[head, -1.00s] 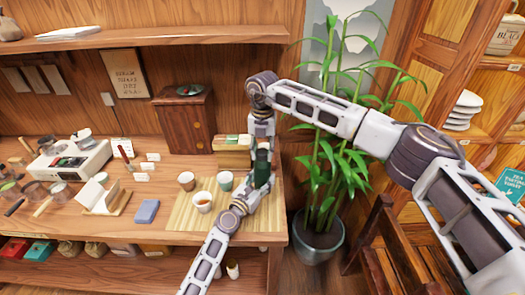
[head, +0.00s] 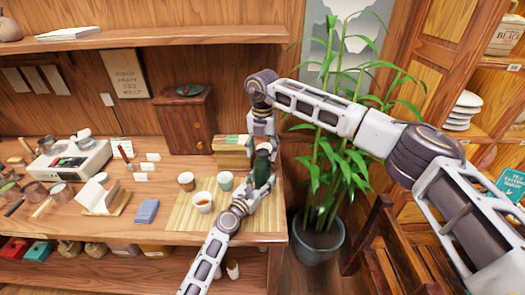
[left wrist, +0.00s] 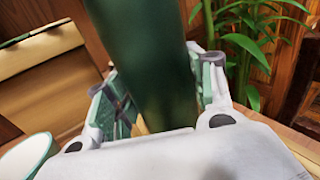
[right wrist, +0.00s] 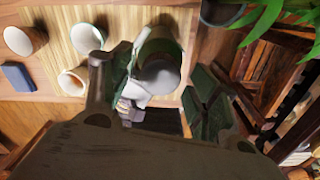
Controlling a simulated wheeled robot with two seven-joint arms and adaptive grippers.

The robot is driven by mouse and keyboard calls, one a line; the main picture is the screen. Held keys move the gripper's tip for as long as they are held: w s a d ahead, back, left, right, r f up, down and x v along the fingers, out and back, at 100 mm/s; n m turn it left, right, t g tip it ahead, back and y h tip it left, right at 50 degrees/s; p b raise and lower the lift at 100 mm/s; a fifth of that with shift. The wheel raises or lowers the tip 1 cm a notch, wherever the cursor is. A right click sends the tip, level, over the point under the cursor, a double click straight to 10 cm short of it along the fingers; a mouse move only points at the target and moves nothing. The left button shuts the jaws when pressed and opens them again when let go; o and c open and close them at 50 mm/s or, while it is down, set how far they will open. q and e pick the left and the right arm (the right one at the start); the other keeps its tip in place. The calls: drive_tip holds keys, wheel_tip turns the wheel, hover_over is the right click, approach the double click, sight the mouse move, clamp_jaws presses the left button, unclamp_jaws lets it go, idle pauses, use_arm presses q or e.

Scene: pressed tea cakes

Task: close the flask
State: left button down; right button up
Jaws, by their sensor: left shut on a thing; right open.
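The dark green flask (head: 262,168) stands upright near the right end of the table. My left gripper (head: 258,187) is shut around its body; the left wrist view shows the green body (left wrist: 150,50) between both fingers. My right gripper (head: 264,146) is directly above the flask. In the right wrist view its fingers are open, one on either side of the flask's top (right wrist: 156,46). A pale round surface shows there; I cannot tell whether it is a lid or the open mouth. No separate lid can be made out.
A bamboo mat (head: 183,216) carries a cup of tea (head: 203,203) and two more cups, left of the flask. A stacked box (head: 232,152) stands just behind. The table's right edge is close, with a potted plant (head: 320,235) beyond it.

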wheel_tip(320, 180, up, 12)
drive_tip(key=shift+f, duration=0.2)
idle(0.4)
use_arm(q)
drive_tip(key=shift+c, duration=2.4)
unclamp_jaws()
drive_tip(key=shift+v, duration=5.95)
drive_tip(key=shift+a, duration=0.1)
drive_tip(key=shift+s, duration=0.1)
use_arm(e)
drive_tip(key=shift+f, duration=0.1)
